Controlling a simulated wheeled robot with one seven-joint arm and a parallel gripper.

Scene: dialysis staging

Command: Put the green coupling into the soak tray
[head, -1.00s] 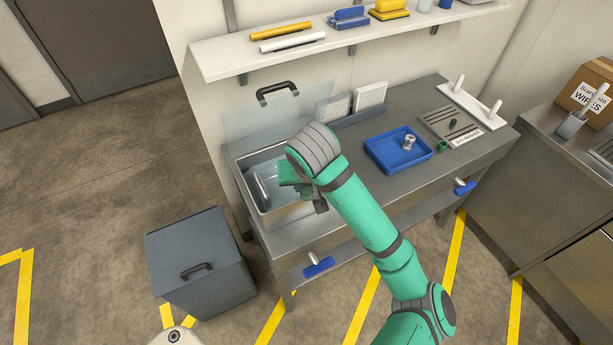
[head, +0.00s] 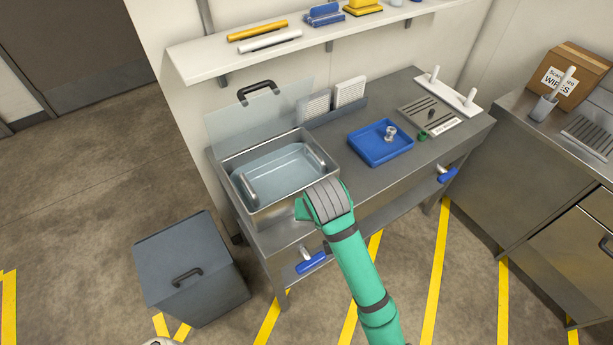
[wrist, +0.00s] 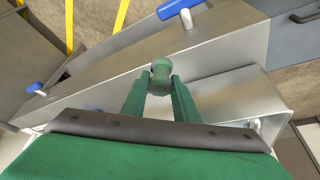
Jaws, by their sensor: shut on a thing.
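My gripper (wrist: 160,86) is shut on a green coupling (wrist: 161,68), a short rounded piece held between the fingertips in the wrist view. In the head view my gripper (head: 301,209) is mostly hidden behind my wrist, at the front right corner of the steel basin; the held piece cannot be made out there. The basin holds a pale, clear-looking soak tray (head: 285,172) with two grey bar handles at its ends. I see no coupling in it. In the wrist view the gripper is above bare steel near the bench edge, apart from it.
A blue tray (head: 381,153) with a metal fitting (head: 390,133) lies right of the basin. A small green part (head: 422,135) sits by the slotted drain plate (head: 428,115). A clear panel (head: 260,112) stands behind the basin. A grey lidded bin (head: 190,265) stands front left.

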